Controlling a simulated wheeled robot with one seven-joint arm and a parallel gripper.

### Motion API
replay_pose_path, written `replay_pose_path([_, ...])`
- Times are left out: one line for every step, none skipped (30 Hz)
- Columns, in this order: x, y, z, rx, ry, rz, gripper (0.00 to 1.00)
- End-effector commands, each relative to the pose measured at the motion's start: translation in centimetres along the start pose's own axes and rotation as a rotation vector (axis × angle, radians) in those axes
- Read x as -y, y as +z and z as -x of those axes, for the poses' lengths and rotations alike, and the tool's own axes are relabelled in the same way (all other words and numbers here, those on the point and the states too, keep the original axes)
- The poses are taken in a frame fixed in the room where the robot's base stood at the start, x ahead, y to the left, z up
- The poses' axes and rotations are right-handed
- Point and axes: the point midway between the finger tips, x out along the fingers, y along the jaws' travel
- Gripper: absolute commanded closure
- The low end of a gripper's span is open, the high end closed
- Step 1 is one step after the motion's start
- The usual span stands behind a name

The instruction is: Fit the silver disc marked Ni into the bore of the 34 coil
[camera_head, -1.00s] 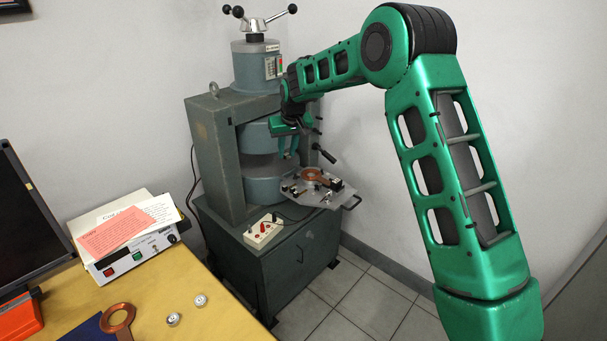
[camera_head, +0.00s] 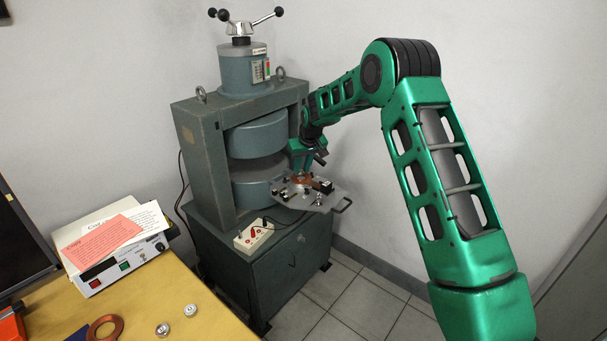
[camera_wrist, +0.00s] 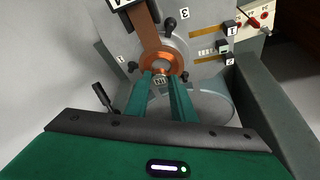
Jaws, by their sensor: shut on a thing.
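My gripper (camera_wrist: 161,78) is shut on a small silver disc (camera_wrist: 159,79) with dark letters that look like Ni. It holds the disc at the near edge of the copper coil (camera_wrist: 178,64), whose bore shows just beyond the disc. I cannot tell whether the disc touches the coil. No number 34 is readable on it. In the head view, my gripper (camera_head: 300,165) is low over the coil (camera_head: 302,180) on the grey plate (camera_head: 320,204) beside the magnet; the disc is hidden there.
The magnet frame (camera_head: 205,165) stands close left of the plate. Dark clamp knobs and posts stand around the coil. A control box (camera_head: 254,236) sits on the cabinet. Two silver discs (camera_head: 163,329) (camera_head: 190,310) and a copper ring (camera_head: 105,328) lie on the desk.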

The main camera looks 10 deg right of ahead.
Motion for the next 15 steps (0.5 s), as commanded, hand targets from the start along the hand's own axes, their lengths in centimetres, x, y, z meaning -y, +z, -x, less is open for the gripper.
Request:
replay_pose_path([0.0, 0.4, -0.8, 0.002, 0.000, 0.000, 1.00])
replay_pose_path([0.0, 0.5, -1.2, 0.001, 0.000, 0.000, 1.00])
replay_pose_path([0.0, 0.7, -1.5, 0.001, 0.000, 0.000, 1.00])
replay_pose_path([0.0, 0.7, -1.7, 0.001, 0.000, 0.000, 1.00])
replay_pose_path([0.0, 0.8, -1.9, 0.000, 0.000, 0.000, 1.00])
replay_pose_path([0.0, 0.8, -1.9, 0.000, 0.000, 0.000, 1.00])
replay_pose_path([0.0, 0.8, -2.0, 0.001, 0.000, 0.000, 1.00])
replay_pose_path([0.0, 0.8, -2.0, 0.001, 0.000, 0.000, 1.00])
replay_pose_path([0.0, 0.9, -2.0, 0.002, 0.000, -0.001, 1.00])
replay_pose_path([0.0, 0.9, -2.0, 0.003, 0.000, -0.001, 1.00])
replay_pose_path([0.0, 1.0, -2.1, 0.004, 0.000, -0.001, 0.73])
replay_pose_path([0.0, 1.0, -2.1, 0.005, 0.000, -0.001, 0.63])
replay_pose_path([0.0, 1.0, -2.1, 0.005, 0.000, -0.001, 0.59])
replay_pose_path([0.0, 1.0, -2.1, 0.005, 0.000, -0.001, 0.59])
replay_pose_path([0.0, 1.1, -2.1, 0.006, 0.000, -0.001, 0.59])
